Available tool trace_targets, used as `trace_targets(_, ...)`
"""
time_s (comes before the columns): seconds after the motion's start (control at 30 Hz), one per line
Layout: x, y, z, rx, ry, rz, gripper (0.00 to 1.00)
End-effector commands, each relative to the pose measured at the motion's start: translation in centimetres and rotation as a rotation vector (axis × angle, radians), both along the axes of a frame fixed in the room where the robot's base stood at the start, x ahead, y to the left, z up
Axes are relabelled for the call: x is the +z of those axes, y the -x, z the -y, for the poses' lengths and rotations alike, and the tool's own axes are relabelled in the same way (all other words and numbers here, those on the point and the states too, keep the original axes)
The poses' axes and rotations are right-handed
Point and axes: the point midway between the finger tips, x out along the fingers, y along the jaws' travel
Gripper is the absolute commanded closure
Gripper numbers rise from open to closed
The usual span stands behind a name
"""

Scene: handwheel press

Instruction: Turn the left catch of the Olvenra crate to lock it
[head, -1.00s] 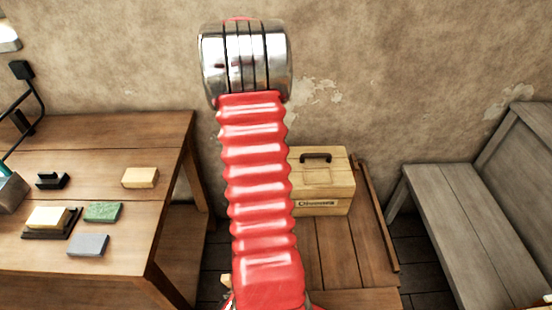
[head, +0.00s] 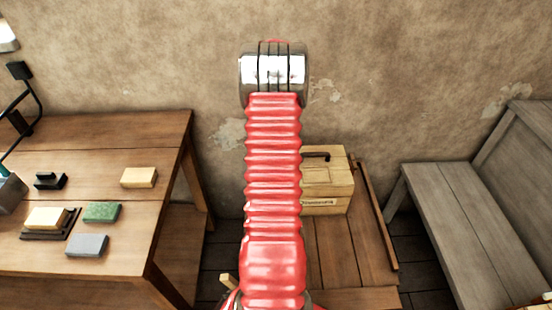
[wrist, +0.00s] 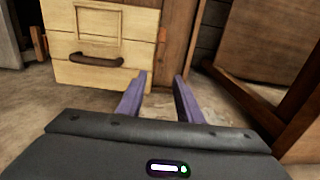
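The Olvenra crate (head: 328,190) is a pale wooden box with a dark handle on its lid and a name label on its front. In the head view my red arm covers its left part, so the left catch is hidden there. In the wrist view a pale wooden box with a dark handle, matching the crate (wrist: 130,25), fills the upper left. Small orange-brown pieces show at its two sides; I cannot tell which is the left catch. My gripper (wrist: 160,76) has two purple fingers standing apart with nothing between them. It is beside the box, not visibly touching it.
The crate stands on a low wooden platform (head: 345,255) against the wall. A wooden table (head: 110,135) with several small blocks is at the left. A grey bench (head: 455,200) is at the right. Dark floor shows between them.

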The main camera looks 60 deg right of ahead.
Motion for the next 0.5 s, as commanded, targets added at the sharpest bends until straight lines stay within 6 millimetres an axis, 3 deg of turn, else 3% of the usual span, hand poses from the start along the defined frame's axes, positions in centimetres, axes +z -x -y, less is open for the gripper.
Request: trace_targets(0.5,-7.7,0.1,-0.1,0.0,-0.004,-0.002,0.67)
